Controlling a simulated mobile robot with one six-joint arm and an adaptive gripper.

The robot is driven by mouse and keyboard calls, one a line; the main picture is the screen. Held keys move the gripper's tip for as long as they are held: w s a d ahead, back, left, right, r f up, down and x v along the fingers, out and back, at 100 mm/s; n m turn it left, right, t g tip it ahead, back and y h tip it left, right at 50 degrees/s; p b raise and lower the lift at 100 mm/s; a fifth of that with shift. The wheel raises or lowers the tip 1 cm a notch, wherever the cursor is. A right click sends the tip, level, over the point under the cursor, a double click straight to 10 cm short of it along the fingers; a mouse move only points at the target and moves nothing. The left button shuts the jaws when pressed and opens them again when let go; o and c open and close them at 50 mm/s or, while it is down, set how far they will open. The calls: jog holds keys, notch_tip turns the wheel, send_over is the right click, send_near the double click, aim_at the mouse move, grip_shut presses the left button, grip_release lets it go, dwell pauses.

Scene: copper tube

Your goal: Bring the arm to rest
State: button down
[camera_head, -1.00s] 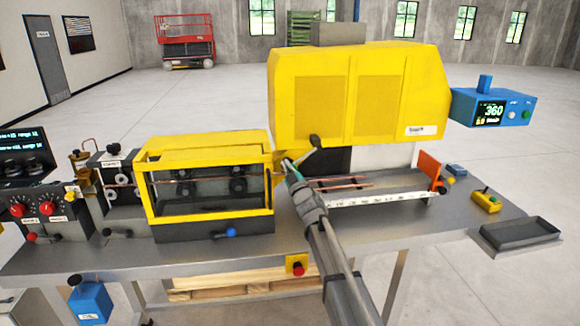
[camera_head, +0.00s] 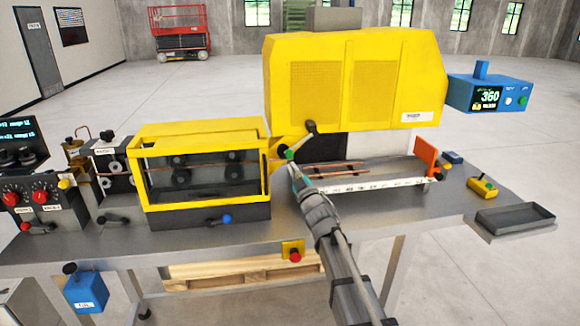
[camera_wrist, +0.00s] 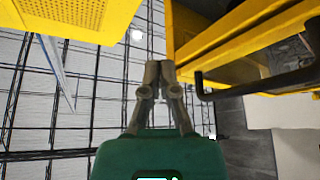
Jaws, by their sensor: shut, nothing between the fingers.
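My gripper (camera_wrist: 158,68) is shut and empty in the wrist view, its two fingertips together in front of the green gripper body. In the head view my arm reaches up from the lower right, and my gripper (camera_head: 291,165) is at the gap between the yellow-framed guard box (camera_head: 203,204) and the large yellow machine cover (camera_head: 350,85). A black lever with a green end (camera_head: 289,154) is right at the fingertips. I cannot tell whether they touch. Copper tubes (camera_head: 335,170) lie on the bed right of my gripper.
A white ruler strip (camera_head: 375,186) and an orange plate (camera_head: 425,155) bound the bed. A blue control box (camera_head: 487,95) stands right. A red button (camera_head: 295,254) is on the front edge.

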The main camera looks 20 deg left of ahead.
jog(key=shift+d, duration=0.1)
dwell(0.3)
jog(key=d+f+m+g+h, duration=0.1)
jog(key=d+f+m+h, duration=0.35)
jog(key=d, duration=0.45)
jog(key=s+d+f+m+g+h, duration=0.1)
jog(key=d+f+m+g+h, duration=0.15)
jog(key=d+f+h, duration=0.5)
jog(key=d+f+m+g+h, duration=0.1)
jog(key=d+f+m+h, duration=0.3)
jog(key=d, duration=0.7)
jog(key=s+d+f+m+g, duration=0.1)
jog(key=s+d+f+g, duration=0.2)
jog(key=s, duration=0.5)
jog(key=s+d+f+m+g, duration=0.2)
jog(key=s+d+g, duration=0.3)
jog(key=s, duration=0.3)
jog(key=s+d+f+m+g, duration=0.2)
jog(key=s+d+f+g, duration=0.2)
jog(key=s, duration=0.4)
jog(key=shift+s+d+f+y, duration=0.3)
jog(key=shift+d+f, duration=0.2)
jog(key=shift+d, duration=0.2)
jog(key=shift+w, duration=0.1)
jog(key=shift+a, duration=0.1)
